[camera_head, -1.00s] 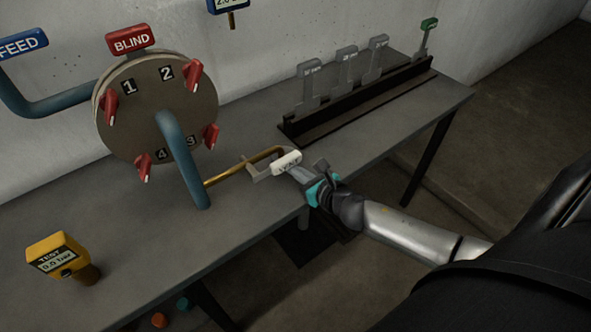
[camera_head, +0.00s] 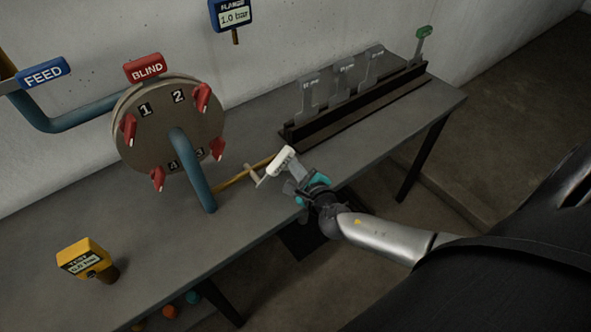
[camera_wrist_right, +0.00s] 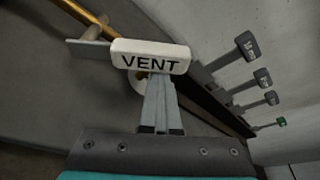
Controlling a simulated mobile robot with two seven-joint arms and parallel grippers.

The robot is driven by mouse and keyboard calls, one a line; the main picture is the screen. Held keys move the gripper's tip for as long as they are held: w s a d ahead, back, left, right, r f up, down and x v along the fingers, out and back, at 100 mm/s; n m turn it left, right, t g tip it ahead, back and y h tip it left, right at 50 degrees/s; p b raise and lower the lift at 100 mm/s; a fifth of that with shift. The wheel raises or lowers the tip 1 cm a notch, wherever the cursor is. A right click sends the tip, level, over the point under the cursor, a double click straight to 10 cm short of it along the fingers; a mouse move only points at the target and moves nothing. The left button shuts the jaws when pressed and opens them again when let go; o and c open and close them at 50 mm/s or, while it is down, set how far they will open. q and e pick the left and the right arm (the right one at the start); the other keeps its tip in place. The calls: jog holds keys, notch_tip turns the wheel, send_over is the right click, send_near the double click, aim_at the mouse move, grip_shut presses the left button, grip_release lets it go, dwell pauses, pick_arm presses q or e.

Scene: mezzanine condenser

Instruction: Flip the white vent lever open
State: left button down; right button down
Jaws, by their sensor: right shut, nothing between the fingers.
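The white VENT lever (camera_head: 281,160) sits at the end of a brass pipe (camera_head: 245,175) near the table's front edge, its label slanting up to the right. My right gripper (camera_head: 294,172) is right at the lever, reaching in from the lower right. In the right wrist view the white VENT label (camera_wrist_right: 150,58) lies just beyond the shut fingertips (camera_wrist_right: 160,80). The fingers are together with nothing between them. They look to touch or nearly touch the label; the exact contact is hidden. My left gripper is out of view.
A round flange (camera_head: 150,115) with red clamps and a blue pipe (camera_head: 192,170) stand left of the lever. A yellow TEST gauge (camera_head: 85,258) is at front left. A black rack (camera_head: 355,105) with grey tags lies behind right. The blue gauge (camera_head: 232,14) reads 1.0 bar.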

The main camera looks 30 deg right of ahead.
aim_at(284, 160)
jog(key=r+n+p, duration=0.1)
jog(key=a+r+n+h+p, duration=0.1)
jog(key=shift+a+r+t, duration=0.25)
jog(key=shift+r+t, duration=0.05)
jog(key=shift+t, duration=0.1)
jog(key=shift+a+r+n+h+p, duration=0.3)
jog(key=shift+a+r+n+p, duration=0.2)
jog(key=shift+n+p, duration=0.3)
jog(key=shift+s+a+r+n+t+h+p, duration=0.1)
jog(key=shift+a+r+n+t+p, duration=0.2)
jog(key=shift+a+n, duration=0.4)
jog(key=shift+s+a+r+n+t+h+p, duration=0.15)
jog(key=shift+a+n+p, duration=0.3)
jog(key=shift+a+n, duration=0.25)
jog(key=shift+w+a+r+n+t+h+p, duration=0.1)
jog(key=shift+a+r+n+t+p, duration=0.2)
jog(key=shift+a+n, duration=0.35)
jog(key=shift+s+a+f, duration=0.1)
jog(key=shift+a, duration=0.1)
jog(key=shift+f, duration=0.1)
